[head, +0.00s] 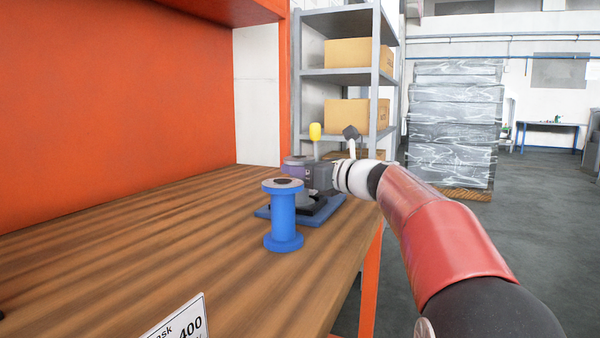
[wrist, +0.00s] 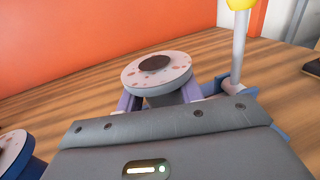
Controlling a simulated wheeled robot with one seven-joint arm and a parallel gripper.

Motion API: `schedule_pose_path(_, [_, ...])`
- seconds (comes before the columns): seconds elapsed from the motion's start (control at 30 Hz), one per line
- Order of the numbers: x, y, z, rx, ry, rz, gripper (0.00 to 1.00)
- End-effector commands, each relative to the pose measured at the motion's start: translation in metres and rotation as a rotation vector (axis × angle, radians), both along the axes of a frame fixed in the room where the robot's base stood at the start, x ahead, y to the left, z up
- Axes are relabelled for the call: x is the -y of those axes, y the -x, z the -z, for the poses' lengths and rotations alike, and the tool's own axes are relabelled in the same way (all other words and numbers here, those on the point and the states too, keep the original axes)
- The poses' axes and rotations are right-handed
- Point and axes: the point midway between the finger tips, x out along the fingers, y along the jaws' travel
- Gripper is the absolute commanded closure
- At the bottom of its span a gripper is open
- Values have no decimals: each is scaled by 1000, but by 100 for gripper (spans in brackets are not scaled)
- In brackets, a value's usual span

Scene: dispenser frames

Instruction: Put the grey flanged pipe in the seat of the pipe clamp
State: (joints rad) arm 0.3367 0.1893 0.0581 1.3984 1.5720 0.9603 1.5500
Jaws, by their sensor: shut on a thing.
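The grey flanged pipe (wrist: 158,73) is upright between the fingers of my gripper (wrist: 160,100) in the wrist view, its round, speckled top flange above them. My gripper is shut on it. In the head view the pipe is mostly hidden behind a blue flanged pipe and my gripper (head: 296,171). The pipe clamp's blue base (head: 326,213) lies on the bench below my gripper. Its yellow-tipped lever (head: 315,132) stands upright behind and also shows in the wrist view (wrist: 240,45). The seat is hidden; I cannot tell whether the pipe rests in it.
A blue flanged pipe (head: 283,216) stands upright in front of the clamp; its flange shows at the lower left of the wrist view (wrist: 14,150). The wooden bench (head: 130,245) is clear to the left. An orange panel (head: 110,90) rises behind it. Shelves with boxes stand beyond.

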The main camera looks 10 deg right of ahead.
Motion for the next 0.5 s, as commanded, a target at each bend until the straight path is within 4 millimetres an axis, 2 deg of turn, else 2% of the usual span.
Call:
schedule_pose_path(0.23, [0,0,-1,2,0,0,100])
schedule_pose_path(0.27, [0,0,1,-1,1,0,61])
schedule_pose_path(0.4, [0,0,0,-1,1,0,42])
schedule_pose_path(0.5, [0,0,0,0,0,0,42])
